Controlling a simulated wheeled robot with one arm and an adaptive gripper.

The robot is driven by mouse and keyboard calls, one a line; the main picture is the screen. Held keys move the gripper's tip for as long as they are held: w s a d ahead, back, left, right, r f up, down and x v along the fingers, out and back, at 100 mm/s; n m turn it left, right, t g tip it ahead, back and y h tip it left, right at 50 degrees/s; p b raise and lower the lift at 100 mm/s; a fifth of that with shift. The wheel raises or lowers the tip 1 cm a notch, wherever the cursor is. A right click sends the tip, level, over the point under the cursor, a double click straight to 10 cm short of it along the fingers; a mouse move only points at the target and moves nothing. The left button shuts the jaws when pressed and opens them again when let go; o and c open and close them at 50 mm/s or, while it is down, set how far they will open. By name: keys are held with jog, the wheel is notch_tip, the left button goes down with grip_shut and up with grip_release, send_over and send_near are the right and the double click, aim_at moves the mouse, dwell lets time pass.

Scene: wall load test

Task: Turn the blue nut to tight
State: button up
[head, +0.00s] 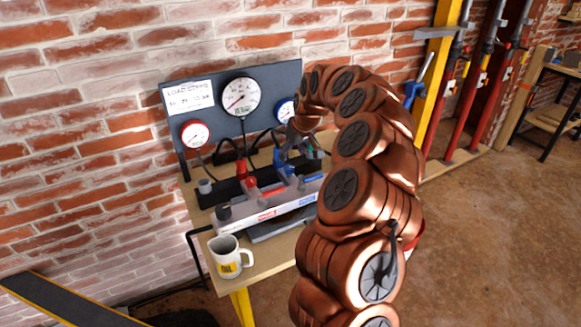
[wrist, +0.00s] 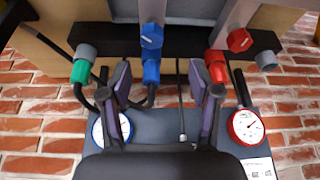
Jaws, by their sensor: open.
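In the wrist view the blue nut (wrist: 151,72) sits on a hose fitting, below a blue knob (wrist: 152,36) in the picture. My gripper (wrist: 160,68) is open, with one finger on each side of the picture's middle. The blue nut appears between the fingers, nearer the left one; I cannot tell how far it is in depth. No contact shows. In the head view the blue fitting (head: 281,160) stands on the bench fixture, partly hidden by my gripper and arm.
A red nut (wrist: 216,68) lies just beyond the right finger, and a green fitting (wrist: 80,71) is at the left. Black hoses run close by. A gauge board (head: 225,100) stands behind. A mug (head: 228,258) is on the bench's front corner (head: 262,265).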

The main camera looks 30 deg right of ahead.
aim_at(290, 167)
jog(key=shift+d+p+x, duration=0.2)
jog(key=shift+p+x, duration=0.15)
jog(key=shift+x, duration=1)
jog(key=shift+d+p+x, duration=0.2)
jog(key=shift+p+x, duration=0.2)
jog(key=shift+x, duration=1)
jog(key=shift+d+p+x, duration=0.2)
jog(key=shift+p+x, duration=0.15)
jog(key=shift+x, duration=1)
jog(key=shift+s+f, duration=0.1)
jog(key=c, duration=1.1)
jog(key=shift+c, duration=0.2)
